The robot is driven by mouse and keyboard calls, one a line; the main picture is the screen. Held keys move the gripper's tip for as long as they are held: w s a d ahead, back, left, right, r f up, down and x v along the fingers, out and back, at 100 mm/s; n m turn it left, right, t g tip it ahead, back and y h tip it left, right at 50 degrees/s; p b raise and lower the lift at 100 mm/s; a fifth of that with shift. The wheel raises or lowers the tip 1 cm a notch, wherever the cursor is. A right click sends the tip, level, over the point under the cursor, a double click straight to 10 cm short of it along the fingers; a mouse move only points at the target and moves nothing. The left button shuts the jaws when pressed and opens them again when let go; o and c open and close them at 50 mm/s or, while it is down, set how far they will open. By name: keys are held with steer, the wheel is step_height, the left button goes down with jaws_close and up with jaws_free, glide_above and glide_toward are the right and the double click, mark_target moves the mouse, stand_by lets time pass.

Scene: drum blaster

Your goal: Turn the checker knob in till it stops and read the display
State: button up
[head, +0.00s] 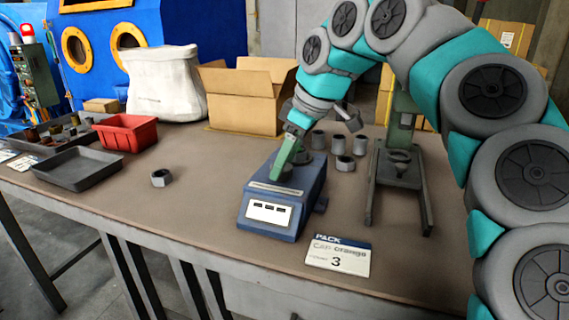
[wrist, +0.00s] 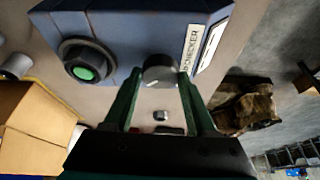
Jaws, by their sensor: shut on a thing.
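The checker (head: 262,220) is a blue box on the bench with a pale display (head: 269,213) on its sloped front. The display shows a few small dark marks, too small to read for certain. My green-fingered gripper (head: 286,172) reaches down onto the top of the checker. In the wrist view the checker (wrist: 125,25) bears a CHECKER label, and my gripper (wrist: 160,78) has one finger on each side of the round grey knob (wrist: 160,69), shut on it. A white line marks the knob's face. A black round fitting with a green centre (wrist: 84,71) is beside it.
A card reading PACK, CAP orange, 3 (head: 338,256) lies right of the checker. A metal stand (head: 399,185) and several grey cylinders (head: 337,143) are behind and right. A hex nut (head: 161,178), dark tray (head: 77,170), red bin (head: 125,133) and open carton (head: 240,110) are left and behind.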

steer(key=m, duration=0.1)
steer(key=m+b, duration=0.1)
steer(key=m+t+b, duration=0.1)
steer(key=shift+f+m+h, duration=0.25)
steer(key=shift+m+h, duration=0.15)
steer(key=shift+s+a+r+m+t+h+b, duration=0.1)
steer(key=shift+m+t+h+b, duration=0.2)
steer(key=shift+m, duration=0.5)
steer(key=shift+r+m+t+h+b, duration=0.1)
steer(key=shift+m+t+b, duration=0.2)
steer(key=shift+m+b, duration=0.35)
steer(key=shift+m, duration=0.35)
steer(key=o, duration=1.4)
steer(key=shift+c, duration=0.2)
steer(key=shift+r, duration=0.15)
steer(key=v, duration=0.7)
steer(key=shift+s+r, duration=0.15)
steer(key=shift+r, duration=0.15)
